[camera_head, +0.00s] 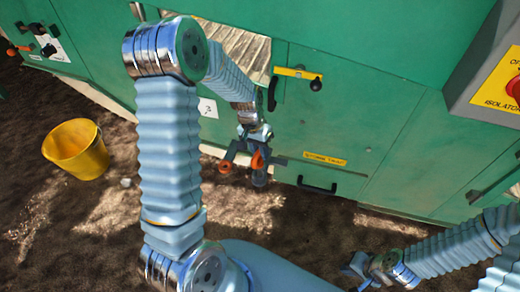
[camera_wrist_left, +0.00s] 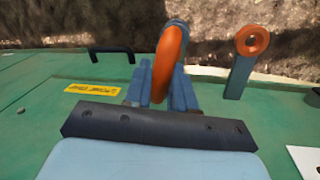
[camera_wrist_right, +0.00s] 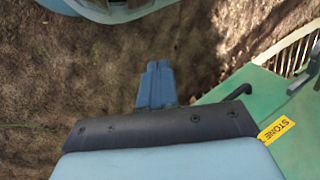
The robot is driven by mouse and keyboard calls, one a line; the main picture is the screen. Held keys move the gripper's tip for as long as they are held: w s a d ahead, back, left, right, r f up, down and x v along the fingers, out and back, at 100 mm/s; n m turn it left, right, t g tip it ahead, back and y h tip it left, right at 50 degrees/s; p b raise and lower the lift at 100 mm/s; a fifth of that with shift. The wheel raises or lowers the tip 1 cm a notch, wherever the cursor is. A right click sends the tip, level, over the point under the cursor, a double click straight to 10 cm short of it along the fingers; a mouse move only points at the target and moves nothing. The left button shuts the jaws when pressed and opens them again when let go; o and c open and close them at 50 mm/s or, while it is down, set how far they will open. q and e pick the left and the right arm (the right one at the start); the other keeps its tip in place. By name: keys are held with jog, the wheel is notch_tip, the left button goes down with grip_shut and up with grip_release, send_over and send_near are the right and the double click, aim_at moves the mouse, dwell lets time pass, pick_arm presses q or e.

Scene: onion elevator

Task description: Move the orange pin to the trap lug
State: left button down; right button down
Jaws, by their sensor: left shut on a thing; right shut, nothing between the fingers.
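My left gripper (camera_head: 257,168) is shut on the orange pin (camera_wrist_left: 170,62), whose orange ring stands up between its fingers in the left wrist view. The pin also shows as a small orange spot in the head view (camera_head: 257,159). A blue-grey lug with an orange eye (camera_wrist_left: 251,42), apparently the trap lug, stands on the green panel beside the pin, apart from it. It also shows left of the gripper in the head view (camera_head: 225,167). The pin's lower end is hidden. My right gripper (camera_head: 356,268) is shut and empty, low at the right; its fingers (camera_wrist_right: 157,84) are together.
The green machine wall (camera_head: 350,120) carries a yellow stone trap label (camera_head: 325,158), a black handle (camera_head: 317,186) and a yellow latch (camera_head: 298,73). A grey isolator box (camera_head: 466,78) juts out at the right. A yellow bucket (camera_head: 75,150) stands on the dirt floor at left.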

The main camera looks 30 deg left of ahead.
aim_at(260, 159)
pick_arm(q)
jog(key=shift+f+b, duration=1.45)
jog(key=shift+f, duration=0.5)
jog(key=c, duration=0.9)
grip_release()
jog(key=shift+o, duration=0.2)
notch_tip(260, 159, up, 14)
jog(key=a+p, duration=0.1)
jog(key=a, duration=0.1)
jog(key=shift+a+f, duration=0.25)
jog(key=shift+a, duration=0.05)
